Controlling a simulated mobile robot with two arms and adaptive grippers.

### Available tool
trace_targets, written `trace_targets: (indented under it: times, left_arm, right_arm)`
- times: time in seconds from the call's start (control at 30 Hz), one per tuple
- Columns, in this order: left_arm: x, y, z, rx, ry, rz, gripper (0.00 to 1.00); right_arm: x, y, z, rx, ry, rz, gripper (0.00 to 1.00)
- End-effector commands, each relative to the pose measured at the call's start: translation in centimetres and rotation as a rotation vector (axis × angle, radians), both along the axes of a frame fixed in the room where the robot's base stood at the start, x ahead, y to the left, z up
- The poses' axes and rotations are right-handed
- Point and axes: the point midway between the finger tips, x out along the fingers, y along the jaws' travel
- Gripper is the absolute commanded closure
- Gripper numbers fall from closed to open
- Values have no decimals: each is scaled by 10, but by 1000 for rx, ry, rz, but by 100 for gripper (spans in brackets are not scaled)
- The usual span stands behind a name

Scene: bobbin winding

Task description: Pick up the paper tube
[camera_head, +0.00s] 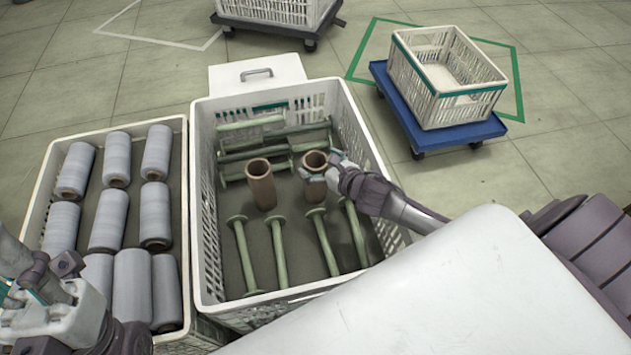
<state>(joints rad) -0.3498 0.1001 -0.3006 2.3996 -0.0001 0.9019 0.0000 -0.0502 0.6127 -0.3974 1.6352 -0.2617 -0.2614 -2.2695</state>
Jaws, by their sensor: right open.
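Two brown paper tubes stand upright in the middle white crate (200,190). One paper tube (262,187) is at the left and stands clear. The other paper tube (315,160) is to its right, at my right gripper (320,172). The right gripper is open, with its fingers close around the upper part of that tube. My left gripper (35,305) is at the lower left, over the front of the left crate. Its fingers are not clear enough to judge.
Several green bobbins (280,255) lie and lean inside the middle crate, around the tubes. The left crate (184,135) holds several grey wound rolls (110,220). An empty white crate (468,108) sits on a blue dolly (455,138) at the upper right.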

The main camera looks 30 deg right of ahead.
Motion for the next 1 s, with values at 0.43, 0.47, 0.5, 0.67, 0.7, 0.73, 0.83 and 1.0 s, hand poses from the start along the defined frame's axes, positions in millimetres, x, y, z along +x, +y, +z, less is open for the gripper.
trace_targets:
  times: [0.43, 0.47, 0.5, 0.67, 0.7, 0.73, 0.83, 1.0]
  left_arm:
    - [0, 0, -8, 1, 2, 0, 60]
    - [0, 0, -8, 1, 2, 0, 60]
    - [0, 0, -8, 1, 2, 0, 60]
    - [0, 0, -8, 1, 2, 0, 60]
    - [0, 0, -8, 1, 3, 0, 60]
    - [0, 0, -8, 1, 3, 0, 60]
    - [0, 0, -8, 1, 3, 0, 60]
    - [0, 0, -8, 1, 3, 0, 60]
  right_arm:
    - [14, 4, -7, 0, 1, 1, 9]
    - [14, 4, -7, 0, 1, 1, 14]
    - [14, 4, -7, 0, 1, 1, 20]
    - [14, 4, -7, 0, 1, 1, 47]
    - [14, 4, -7, 0, 1, 1, 54]
    - [14, 4, -7, 1, 1, 1, 59]
    - [14, 4, -7, 1, 1, 1, 75]
    - [14, 4, -7, 1, 1, 1, 85]
